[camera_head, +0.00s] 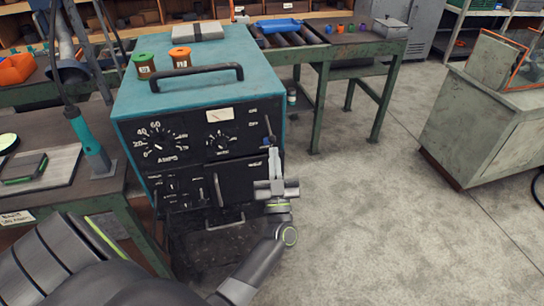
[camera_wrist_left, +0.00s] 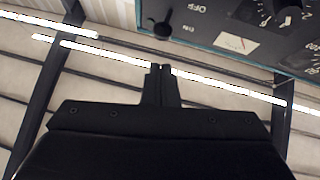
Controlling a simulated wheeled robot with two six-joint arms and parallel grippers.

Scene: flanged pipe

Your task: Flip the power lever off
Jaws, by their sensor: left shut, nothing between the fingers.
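The power lever (camera_head: 268,127) is a small dark lever at the right side of the welder's front panel in the head view. In the left wrist view the lever (camera_wrist_left: 160,27) shows as a black stem with a round knob, beside the OFF lettering. My left gripper (camera_head: 273,155) is in front of the panel's right edge, just below the lever in the head view. Its fingers (camera_wrist_left: 160,69) are together and empty, pointing towards the lever with a gap in the wrist picture. I cannot tell the exact depth between them. My right gripper is not in view.
The teal welder (camera_head: 200,75) carries a black handle, two spools and a grey book on top. A green-framed bench (camera_head: 60,190) stands at left, a roller table (camera_head: 350,48) behind and a grey cabinet (camera_head: 480,130) at right. The floor (camera_head: 370,220) right of the welder is clear.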

